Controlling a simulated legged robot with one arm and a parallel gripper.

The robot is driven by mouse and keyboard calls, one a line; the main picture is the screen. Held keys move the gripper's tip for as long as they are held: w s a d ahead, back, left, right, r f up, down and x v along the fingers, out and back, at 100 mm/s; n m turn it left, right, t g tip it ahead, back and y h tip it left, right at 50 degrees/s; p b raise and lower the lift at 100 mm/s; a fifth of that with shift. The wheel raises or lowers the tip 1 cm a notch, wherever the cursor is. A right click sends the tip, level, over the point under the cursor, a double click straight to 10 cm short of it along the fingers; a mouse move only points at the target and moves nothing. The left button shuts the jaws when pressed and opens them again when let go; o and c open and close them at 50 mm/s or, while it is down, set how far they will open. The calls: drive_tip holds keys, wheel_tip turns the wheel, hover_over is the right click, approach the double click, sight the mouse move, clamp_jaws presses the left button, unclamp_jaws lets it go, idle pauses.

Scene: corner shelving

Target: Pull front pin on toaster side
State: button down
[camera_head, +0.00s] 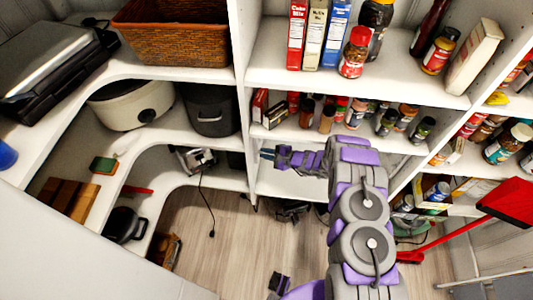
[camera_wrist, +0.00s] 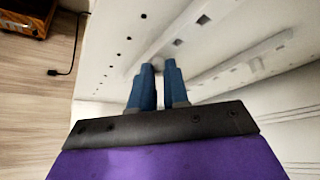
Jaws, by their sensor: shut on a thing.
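My gripper (camera_wrist: 159,68) shows in the wrist view with its two blue fingers close together, pointing at the white shelf panel. A small pale pin (camera_wrist: 157,62) shows between the fingertips, and they are shut on it. Most of the pin is hidden by the fingers. In the head view, my gripper (camera_head: 267,154) is at the end of the purple and grey arm, by the shelf upright. The toaster (camera_head: 195,158) stands to its left on a low shelf, with its cord hanging down.
The white panel (camera_wrist: 112,70) has rows of dark holes. Spice jars and boxes fill the shelves to the right of the upright. The wooden floor (camera_head: 200,240) is mostly clear.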

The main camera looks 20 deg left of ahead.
drive_tip(key=shift+d+f, duration=0.1)
drive_tip(key=shift+d, duration=0.25)
drive_tip(key=shift+w+d, duration=0.25)
drive_tip(key=shift+d, duration=0.6)
drive_tip(key=shift+w+d, duration=0.25)
drive_tip(key=shift+d, duration=0.6)
